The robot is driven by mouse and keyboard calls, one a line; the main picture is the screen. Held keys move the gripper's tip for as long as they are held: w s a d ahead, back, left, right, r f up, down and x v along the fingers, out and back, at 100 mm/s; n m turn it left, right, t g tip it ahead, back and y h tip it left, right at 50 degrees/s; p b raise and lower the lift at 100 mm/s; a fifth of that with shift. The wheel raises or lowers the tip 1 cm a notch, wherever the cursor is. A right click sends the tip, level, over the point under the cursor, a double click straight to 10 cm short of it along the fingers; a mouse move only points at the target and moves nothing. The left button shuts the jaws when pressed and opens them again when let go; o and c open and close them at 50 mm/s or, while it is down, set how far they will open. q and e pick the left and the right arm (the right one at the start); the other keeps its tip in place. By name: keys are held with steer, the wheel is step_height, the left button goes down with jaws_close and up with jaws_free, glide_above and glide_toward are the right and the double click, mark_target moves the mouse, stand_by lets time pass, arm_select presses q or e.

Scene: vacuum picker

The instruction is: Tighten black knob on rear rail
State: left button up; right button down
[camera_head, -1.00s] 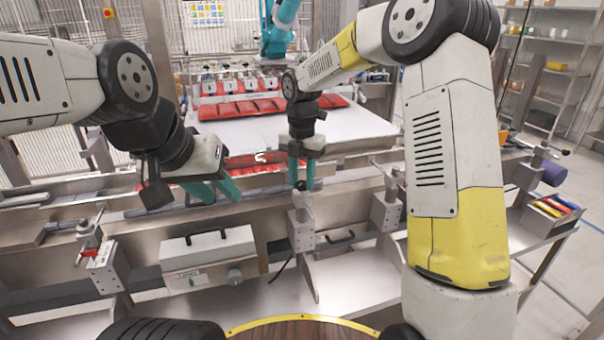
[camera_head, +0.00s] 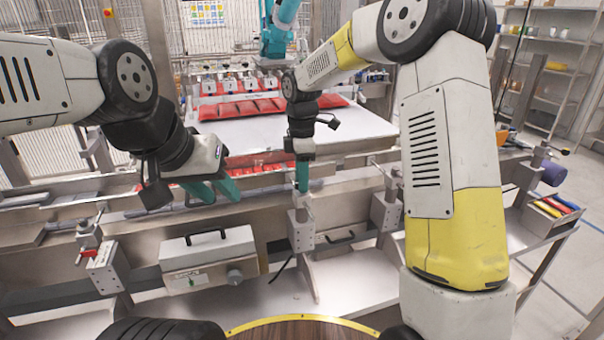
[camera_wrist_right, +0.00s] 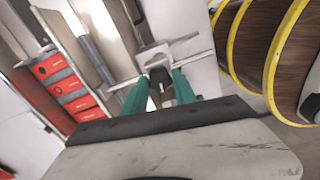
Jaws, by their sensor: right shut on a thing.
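My right gripper (camera_head: 302,190) points straight down over a metal bracket (camera_head: 301,230) on the conveyor's side. Its teal fingers overlap edge-on in the head view, so the knob is hidden there. In the right wrist view the two fingers (camera_wrist_right: 158,100) close around the small black knob (camera_wrist_right: 157,80) at the bracket's top. My left gripper (camera_head: 222,195) hangs apart to the left over the rail (camera_head: 150,215), its teal fingers spread and nothing between them.
Another bracket (camera_head: 385,210) stands to the right, and one with a red part (camera_head: 105,268) at the left. A grey control box (camera_head: 208,260) with a handle is mounted on the front. Red packs (camera_head: 260,108) lie on the white conveyor (camera_head: 260,132) behind.

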steer(key=m, duration=0.4)
steer(key=shift+a+m, duration=0.1)
steer(key=shift+m, duration=0.2)
steer(key=m, duration=0.3)
steer(key=shift+m, duration=0.4)
steer(key=m, duration=0.4)
steer(key=shift+m, duration=2.1)
steer(key=c, duration=1)
jaws_free()
steer(key=shift+r, duration=0.15)
